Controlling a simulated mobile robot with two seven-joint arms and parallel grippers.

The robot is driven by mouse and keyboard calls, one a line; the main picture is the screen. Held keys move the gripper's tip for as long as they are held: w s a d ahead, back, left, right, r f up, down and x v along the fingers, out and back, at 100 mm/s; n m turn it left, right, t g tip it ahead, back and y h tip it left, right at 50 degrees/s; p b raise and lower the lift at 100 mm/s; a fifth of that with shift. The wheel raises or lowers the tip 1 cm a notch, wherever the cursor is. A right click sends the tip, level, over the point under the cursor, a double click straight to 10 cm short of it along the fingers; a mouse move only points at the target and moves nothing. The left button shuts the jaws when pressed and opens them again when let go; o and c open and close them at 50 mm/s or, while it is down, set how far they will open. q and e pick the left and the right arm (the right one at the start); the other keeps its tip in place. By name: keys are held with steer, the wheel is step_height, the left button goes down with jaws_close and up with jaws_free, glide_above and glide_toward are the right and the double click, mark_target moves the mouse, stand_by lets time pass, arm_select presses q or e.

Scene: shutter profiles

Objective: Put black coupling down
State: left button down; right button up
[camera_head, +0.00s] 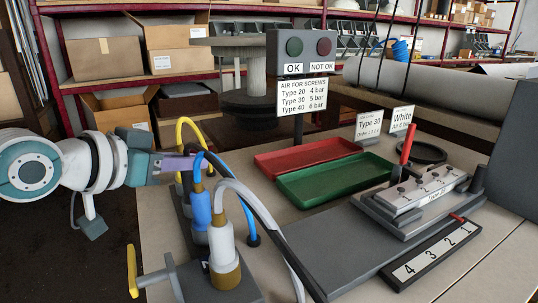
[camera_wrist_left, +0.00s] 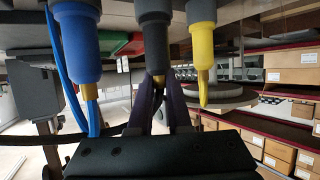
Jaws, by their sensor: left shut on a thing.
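My left gripper (camera_head: 190,164) reaches in from the left over the row of couplings. In the left wrist view, my left gripper (camera_wrist_left: 158,90) is shut on the narrow end of the black coupling (camera_wrist_left: 155,40). The black coupling lines up between the blue coupling (camera_wrist_left: 78,40) and the yellow coupling (camera_wrist_left: 201,35). The blue coupling (camera_head: 201,208) and a white coupling (camera_head: 222,245) stand upright nearer the camera. My right gripper is not in view.
Hoses arch over the dark coupling stand (camera_head: 180,273) close to my left gripper. A red tray (camera_head: 300,152) and a green tray (camera_head: 330,180) lie behind it. A metal fixture (camera_head: 420,200) and a numbered strip (camera_head: 430,252) are at right.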

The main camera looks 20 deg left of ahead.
arm_select(q)
steer(key=c, duration=0.8)
jaws_free()
steer(key=shift+c, duration=0.2)
steer(key=shift+r, duration=0.15)
steer(key=p+v, duration=0.3)
steer(key=v, duration=0.9)
steer(key=shift+p, duration=0.3)
